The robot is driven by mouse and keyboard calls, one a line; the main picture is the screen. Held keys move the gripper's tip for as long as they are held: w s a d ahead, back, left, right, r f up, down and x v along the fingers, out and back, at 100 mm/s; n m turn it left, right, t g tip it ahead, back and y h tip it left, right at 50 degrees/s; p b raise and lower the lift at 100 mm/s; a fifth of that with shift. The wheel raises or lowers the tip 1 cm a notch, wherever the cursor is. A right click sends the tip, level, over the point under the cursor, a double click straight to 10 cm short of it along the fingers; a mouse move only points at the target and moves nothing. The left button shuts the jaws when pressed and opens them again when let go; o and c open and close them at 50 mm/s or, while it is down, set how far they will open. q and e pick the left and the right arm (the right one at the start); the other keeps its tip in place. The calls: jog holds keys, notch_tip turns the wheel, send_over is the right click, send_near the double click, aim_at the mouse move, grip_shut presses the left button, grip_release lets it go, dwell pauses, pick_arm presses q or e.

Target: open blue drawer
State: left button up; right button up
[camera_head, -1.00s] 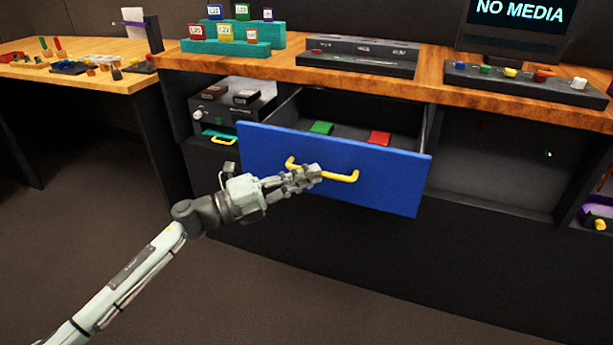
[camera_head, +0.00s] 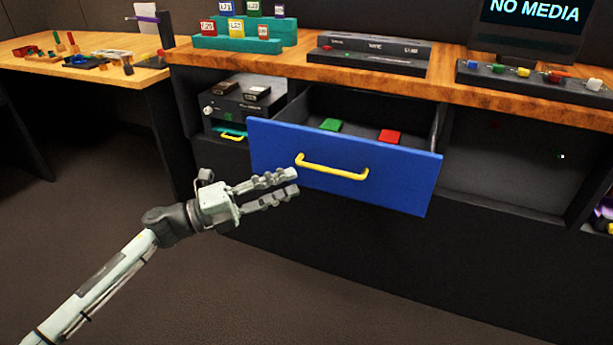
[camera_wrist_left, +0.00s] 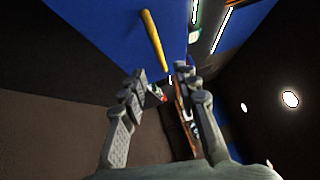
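The blue drawer (camera_head: 380,189) stands pulled out from under the wooden counter, with its inside showing from above. Its yellow handle (camera_head: 331,167) is free on the front face. A green block (camera_head: 330,125) and a red block (camera_head: 389,136) lie inside. My left gripper (camera_head: 295,184) is open and empty, just left of and below the handle, apart from it. In the left wrist view the two fingers (camera_wrist_left: 158,82) are spread, with the yellow handle (camera_wrist_left: 153,40) beyond them against the blue front. My right gripper is not in view.
A grey device with a teal tray (camera_head: 232,133) sits in the bay left of the drawer. An open dark bay (camera_head: 510,160) lies to its right. The wooden counter (camera_head: 300,73) above holds panels, labelled blocks and a monitor. The floor in front is clear.

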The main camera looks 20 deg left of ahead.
pick_arm(q)
jog(key=v, duration=0.5)
dwell(0.4)
jog(key=w+a+f+n+t+y, duration=0.1)
jog(key=a+f+n+y, duration=0.3)
jog(key=f+n+y, duration=0.5)
jog(key=a+f+n+t+y, duration=0.1)
jog(key=a+f+n+y, duration=0.3)
jog(key=f+n+y, duration=0.5)
jog(key=s+d+f+n+g+h, duration=0.1)
jog(key=s+d+f+n+g, duration=0.3)
jog(key=s+f, duration=0.5)
jog(key=s+d+f+n+g+h, duration=0.1)
jog(key=s+d+f+n+g, duration=0.3)
jog(key=s+f+g, duration=0.4)
jog(key=s+f+n, duration=0.1)
jog(key=s, duration=0.3)
jog(key=shift+d+f+h, duration=0.2)
jog(key=shift+d+h, duration=0.1)
jog(key=shift+d, duration=0.05)
